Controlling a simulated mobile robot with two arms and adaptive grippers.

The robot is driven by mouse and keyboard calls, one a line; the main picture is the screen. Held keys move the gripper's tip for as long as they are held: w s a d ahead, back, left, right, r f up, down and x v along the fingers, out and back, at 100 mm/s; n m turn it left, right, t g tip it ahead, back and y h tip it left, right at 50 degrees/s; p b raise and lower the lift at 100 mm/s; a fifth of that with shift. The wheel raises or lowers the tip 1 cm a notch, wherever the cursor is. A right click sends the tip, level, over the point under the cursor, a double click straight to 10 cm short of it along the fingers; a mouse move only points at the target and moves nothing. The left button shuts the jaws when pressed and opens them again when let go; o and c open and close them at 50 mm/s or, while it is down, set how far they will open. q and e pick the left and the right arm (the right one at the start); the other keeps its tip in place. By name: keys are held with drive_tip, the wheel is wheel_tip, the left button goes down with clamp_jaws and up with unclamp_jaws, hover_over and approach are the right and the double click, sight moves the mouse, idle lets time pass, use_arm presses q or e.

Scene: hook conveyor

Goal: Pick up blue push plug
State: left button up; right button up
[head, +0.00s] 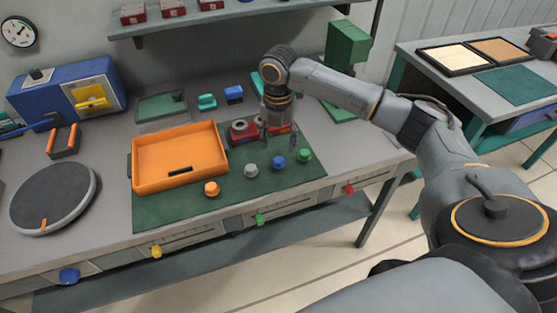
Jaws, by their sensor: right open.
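The blue push plug (278,162) stands on the green mat (230,196) on the workbench, between a grey plug (251,171) and a green plug (304,154). An orange plug (211,188) stands further left on the mat. My right gripper (279,145) points down above and behind the blue plug, with its fingers apart and nothing seen between them. A red block with round sockets (243,131) lies behind the plugs, partly hidden by the right gripper. My left gripper is not in view.
An orange tray (180,149) sits left of the plugs, with a round grey turntable (53,196) beyond it. A blue machine (67,88) stands at the back left. A green upright device (347,45) stands behind my right arm. The mat's front strip is clear.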

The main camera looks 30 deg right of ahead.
sight(279, 160)
drive_tip(key=shift+w+f, duration=0.2)
drive_tip(key=shift+f, duration=0.45)
drive_tip(key=shift+w+f, duration=0.15)
drive_tip(key=shift+f, duration=0.45)
drive_tip(key=shift+s+f+p, duration=0.15)
drive_tip(key=shift+f+p, duration=0.2)
drive_tip(key=shift+f, duration=0.2)
drive_tip(key=shift+s+f+p, duration=0.15)
drive_tip(key=shift+f+p, duration=0.15)
drive_tip(key=shift+f, duration=0.2)
wheel_tip(279, 160, down, 2)
drive_tip(key=shift+d+f+p, duration=0.1)
drive_tip(key=shift+f+p, duration=0.15)
drive_tip(key=shift+p, duration=0.05)
drive_tip(key=shift+f, duration=0.45)
drive_tip(key=c, duration=0.7)
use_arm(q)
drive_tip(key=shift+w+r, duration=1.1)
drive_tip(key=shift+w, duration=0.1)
use_arm(e)
drive_tip(key=shift+c, duration=0.7)
